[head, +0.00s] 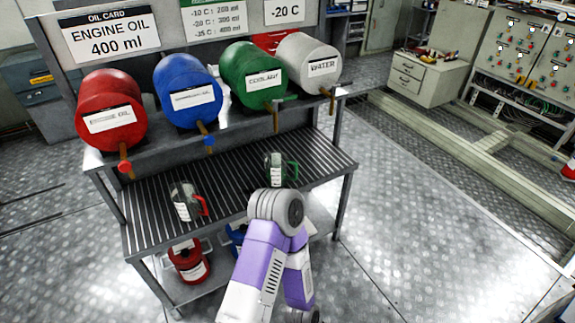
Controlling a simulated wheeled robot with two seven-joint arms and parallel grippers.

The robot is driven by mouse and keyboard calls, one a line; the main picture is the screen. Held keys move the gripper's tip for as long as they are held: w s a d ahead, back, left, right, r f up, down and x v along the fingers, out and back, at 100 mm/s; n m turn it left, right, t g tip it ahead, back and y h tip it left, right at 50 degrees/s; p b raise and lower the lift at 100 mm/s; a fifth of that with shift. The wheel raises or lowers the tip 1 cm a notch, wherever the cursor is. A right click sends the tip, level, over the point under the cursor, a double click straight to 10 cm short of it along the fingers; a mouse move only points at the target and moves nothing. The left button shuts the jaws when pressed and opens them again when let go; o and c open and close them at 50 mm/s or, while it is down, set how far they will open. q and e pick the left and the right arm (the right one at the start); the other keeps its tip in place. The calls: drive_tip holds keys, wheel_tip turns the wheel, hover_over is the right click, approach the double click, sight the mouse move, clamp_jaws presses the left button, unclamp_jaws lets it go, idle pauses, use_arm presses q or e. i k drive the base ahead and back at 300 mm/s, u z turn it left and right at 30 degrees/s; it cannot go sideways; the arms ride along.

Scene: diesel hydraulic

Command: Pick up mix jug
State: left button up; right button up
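Two clear jugs stand upright on the slatted middle shelf (240,165) of the rack in the head view. One jug with a red handle (185,203) is on the left. The other jug, with a green handle (275,170), is further right and just beyond my arm. Both carry white labels too small to read, so I cannot tell which is the mix jug. One of my purple and white arms rises from the bottom middle, and its round joint covers part of the shelf's front edge. No gripper fingers show, and neither jug is visibly held.
Red (110,110), blue (187,92), green (252,75) and white (308,62) drums lie with taps above the shelf. A red container (188,262) and a partly hidden blue one (236,238) sit below. Metal floor (430,220) is clear to the right.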

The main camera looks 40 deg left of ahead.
sight(276, 162)
drive_tip(key=u, duration=0.6)
drive_tip(key=i, duration=1.2)
drive_tip(key=u, duration=1.1)
